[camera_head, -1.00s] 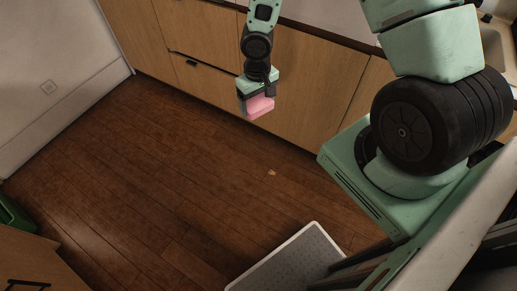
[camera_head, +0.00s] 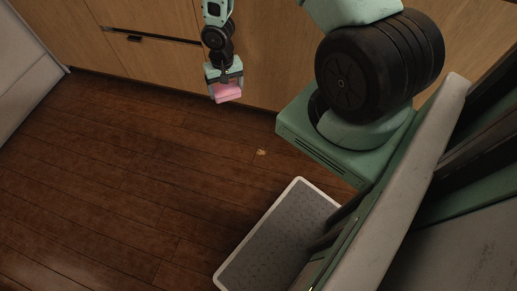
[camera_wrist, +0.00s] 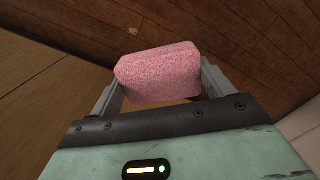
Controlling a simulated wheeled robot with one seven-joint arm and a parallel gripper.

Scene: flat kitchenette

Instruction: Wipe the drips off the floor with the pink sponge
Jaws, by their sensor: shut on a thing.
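The pink sponge (camera_head: 228,92) is held in my gripper (camera_head: 226,88), above the dark wood floor and in front of the cabinet fronts. In the wrist view the sponge (camera_wrist: 160,76) sits between the two fingers of my gripper (camera_wrist: 158,92), which is shut on it. A small light tan drip mark (camera_head: 261,152) lies on the floor, lower and to the right of the sponge in the head view. A small light spot (camera_wrist: 132,30) also shows on the floor in the wrist view. The sponge is apart from the mark.
Wooden cabinets (camera_head: 150,60) with a dark handle run along the back. A pale wall or panel (camera_head: 22,60) stands at the left. My base with its grey, white-rimmed deck fills the lower right. The floor (camera_head: 110,180) at left and centre is clear.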

